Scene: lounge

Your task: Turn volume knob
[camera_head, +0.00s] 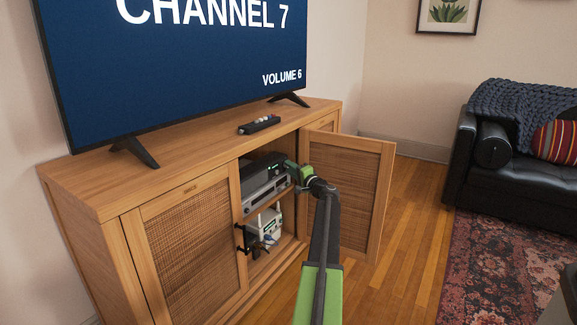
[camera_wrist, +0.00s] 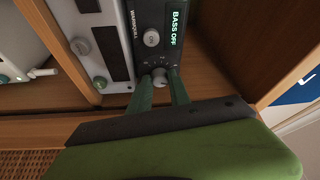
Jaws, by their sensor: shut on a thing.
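A dark audio unit (camera_head: 258,172) stands on the upper shelf inside the open cabinet, on top of a silver unit. In the wrist view its dark front (camera_wrist: 150,15) shows a lit "BASS OFF" display, a round "ON" button and a small silver knob (camera_wrist: 160,79) near its edge. My green gripper (camera_wrist: 160,95) reaches into the cabinet, with its two fingers shut on the sides of this knob. In the head view my gripper (camera_head: 293,171) covers the right part of the unit's front. Any label on the knob is hidden. The TV (camera_head: 180,65) reads "CHANNEL 7" and "VOLUME 6".
The right cabinet door (camera_head: 365,195) stands open, close to the right of my arm. The left door (camera_head: 190,245) is shut. A silver unit (camera_head: 265,188) and a white router (camera_head: 268,224) sit below. A remote (camera_head: 259,124) lies on the cabinet top. A black sofa (camera_head: 515,175) stands right.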

